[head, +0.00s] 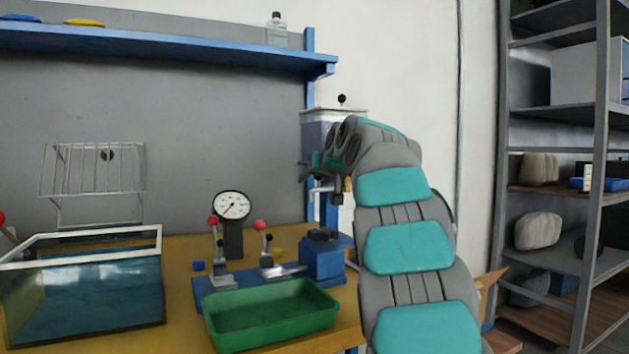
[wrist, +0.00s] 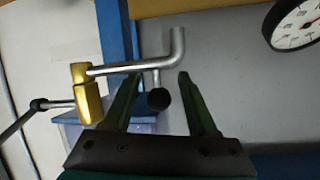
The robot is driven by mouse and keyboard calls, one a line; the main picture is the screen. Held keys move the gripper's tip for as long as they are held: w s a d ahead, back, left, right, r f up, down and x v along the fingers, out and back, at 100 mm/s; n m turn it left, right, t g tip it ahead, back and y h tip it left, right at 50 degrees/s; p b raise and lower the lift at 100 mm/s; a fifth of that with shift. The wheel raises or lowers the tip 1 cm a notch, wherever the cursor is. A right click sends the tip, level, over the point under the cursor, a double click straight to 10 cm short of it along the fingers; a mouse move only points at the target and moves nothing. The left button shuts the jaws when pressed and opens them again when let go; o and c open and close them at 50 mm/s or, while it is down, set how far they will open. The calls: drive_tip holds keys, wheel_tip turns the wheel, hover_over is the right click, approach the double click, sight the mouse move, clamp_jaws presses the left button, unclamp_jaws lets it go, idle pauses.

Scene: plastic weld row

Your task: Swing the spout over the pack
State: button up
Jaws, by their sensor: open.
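The spout (wrist: 125,67) is a bent silver pipe running from a brass fitting (wrist: 85,92) in the wrist view. A short stem on it carries a black knob (wrist: 158,100). My gripper (wrist: 158,77) is open, its two green fingers on either side of the knob, with a gap visible on the right; I cannot tell whether the left finger touches. In the head view my gripper (head: 325,165) is just above the spout (head: 322,188), below a clear tank (head: 330,130). I cannot clearly identify the pack; a blue block with a dark top (head: 322,258) stands below the spout.
A green tray (head: 270,315), red-knobbed clamps (head: 268,262) and a dial gauge (head: 233,206) are on the yellow bench. A glass water tank (head: 85,290) and wire rack (head: 95,170) are left. A blue shelf (head: 160,43) hangs above; metal shelving (head: 560,110) stands right.

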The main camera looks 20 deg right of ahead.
drive_tip(key=shift+w+d+f, duration=0.1)
drive_tip(key=shift+w+f, duration=0.05)
drive_tip(key=shift+w, duration=0.15)
clamp_jaws()
idle(1.3)
